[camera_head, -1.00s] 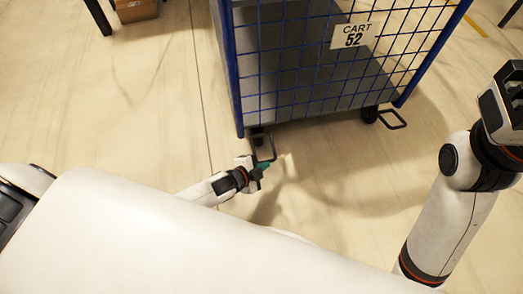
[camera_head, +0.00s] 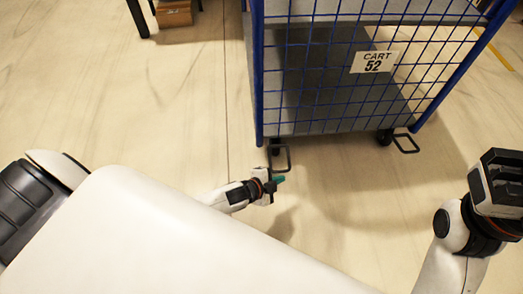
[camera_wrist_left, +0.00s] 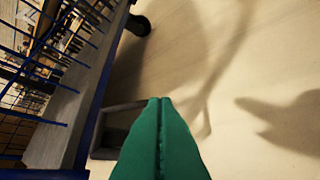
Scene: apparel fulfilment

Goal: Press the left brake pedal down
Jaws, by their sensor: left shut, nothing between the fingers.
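The left brake pedal (camera_head: 289,160) is a dark rectangular loop low at the near left corner of the blue cart (camera_head: 259,90). My left gripper (camera_head: 281,180) is at the near side of this pedal, with its green fingertips together and empty. In the left wrist view, the green fingers (camera_wrist_left: 162,140) overlap the right part of the pedal frame (camera_wrist_left: 118,107) and hide some of it. I cannot tell whether they touch it. The pedal's tilt is unclear.
A matching right pedal (camera_head: 406,143) sits beside a caster at the cart's other near corner. The cart has a blue mesh side and a "CART 52" sign (camera_head: 373,62). A cardboard box (camera_head: 174,13) lies at the top left. The pale floor around the cart is clear.

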